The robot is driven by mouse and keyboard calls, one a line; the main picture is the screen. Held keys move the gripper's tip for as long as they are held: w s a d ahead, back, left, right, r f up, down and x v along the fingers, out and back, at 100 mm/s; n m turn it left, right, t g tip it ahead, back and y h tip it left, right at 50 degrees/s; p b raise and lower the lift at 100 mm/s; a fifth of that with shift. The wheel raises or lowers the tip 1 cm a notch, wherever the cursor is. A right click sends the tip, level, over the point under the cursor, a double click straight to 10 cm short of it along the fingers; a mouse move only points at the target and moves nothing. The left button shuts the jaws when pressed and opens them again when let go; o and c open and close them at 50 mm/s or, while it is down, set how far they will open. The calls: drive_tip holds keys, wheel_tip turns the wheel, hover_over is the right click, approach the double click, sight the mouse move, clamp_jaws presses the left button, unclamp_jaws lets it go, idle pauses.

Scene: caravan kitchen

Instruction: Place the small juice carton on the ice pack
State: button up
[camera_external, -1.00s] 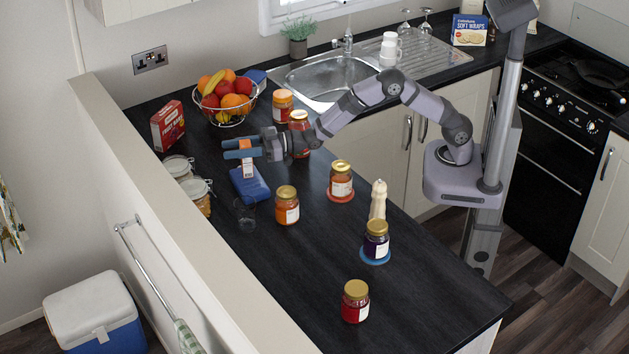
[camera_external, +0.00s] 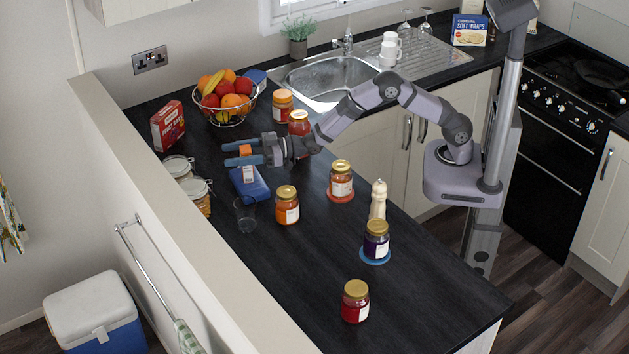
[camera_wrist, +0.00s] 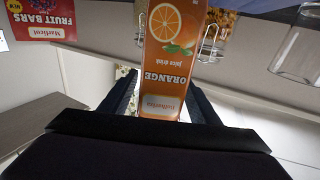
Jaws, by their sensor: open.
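The small juice carton (camera_external: 248,173) is orange with a white label. It stands upright on the blue ice pack (camera_external: 259,191), which lies flat on the dark worktop; the contact edge is small in the picture. In the wrist view the carton (camera_wrist: 163,50) shows its orange-slice front between the two dark fingers. My gripper (camera_external: 233,154) is open around the carton's upper part, one finger on each side.
A clear glass (camera_external: 244,214) stands close in front of the ice pack. Clip-top jars (camera_external: 197,195) stand to the left, an orange jar (camera_external: 286,206) to the right. A fruit-bar box (camera_external: 168,126) and fruit basket (camera_external: 229,101) are behind. The near worktop is mostly clear.

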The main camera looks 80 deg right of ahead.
drive_tip(key=b+v, duration=0.4)
drive_tip(key=v, duration=0.8)
drive_tip(key=shift+d+r, duration=0.15)
idle(0.4)
drive_tip(key=s+d+f+m+g+h+p, duration=0.1)
drive_tip(key=s+d+f+g+h, duration=0.1)
drive_tip(key=s, duration=0.5)
drive_tip(key=s+d+f+m+g+h+p, duration=0.2)
drive_tip(key=s+d+f+g, duration=0.1)
drive_tip(key=s+d+g, duration=0.2)
drive_tip(key=s+d+f+m+g+h+p, duration=0.1)
drive_tip(key=s+d+f+g+h, duration=0.1)
drive_tip(key=s+d+g, duration=0.2)
drive_tip(key=shift+s+d+f+m+p, duration=0.15)
drive_tip(key=shift+s+d, duration=0.4)
drive_tip(key=shift+s, duration=0.3)
drive_tip(key=shift+s+d+f+m+p, duration=0.1)
drive_tip(key=shift+s+d, duration=0.45)
drive_tip(key=shift+s, duration=0.25)
drive_tip(key=shift+s+d+f+m+p, duration=0.15)
drive_tip(key=shift+s+d, duration=0.4)
drive_tip(key=shift+s, duration=0.3)
drive_tip(key=s+d+f+g, duration=0.1)
drive_tip(key=s+f+g, duration=0.1)
drive_tip(key=s, duration=0.5)
drive_tip(key=s+d+f+g, duration=0.2)
drive_tip(key=s+g, duration=0.1)
drive_tip(key=s, duration=0.5)
drive_tip(key=shift+g+h, duration=0.3)
drive_tip(key=shift+h, duration=0.1)
